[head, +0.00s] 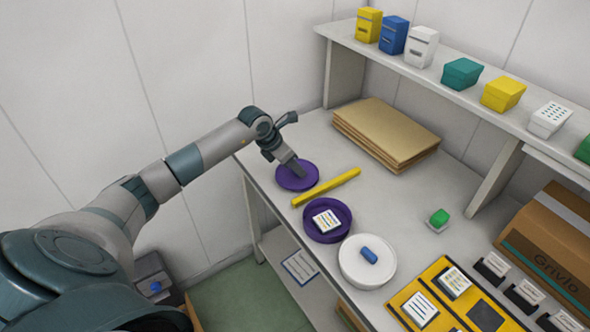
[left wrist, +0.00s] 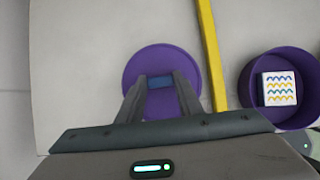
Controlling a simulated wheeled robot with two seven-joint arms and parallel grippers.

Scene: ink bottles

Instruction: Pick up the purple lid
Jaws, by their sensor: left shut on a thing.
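The purple lid (head: 296,178) is a flat round disc near the table's left edge. It also shows in the left wrist view (left wrist: 142,64), with a dark blue handle (left wrist: 160,82) at its middle. My left gripper (head: 299,172) is over the lid, and in the left wrist view its fingers (left wrist: 160,88) are shut on the handle from both sides. The lid appears to be at table height; I cannot tell whether it touches the table. An open round purple box (head: 309,228) holds a white patterned block (head: 326,221). My right gripper is not in view.
A yellow bar (head: 326,187) lies between the lid and the purple box. A white round box (head: 347,274) with a blue handle on top stands in front. Brown folders (head: 386,133) lie behind, a green-topped item (head: 438,217) to the right. A yellow panel (head: 400,306) is at the front.

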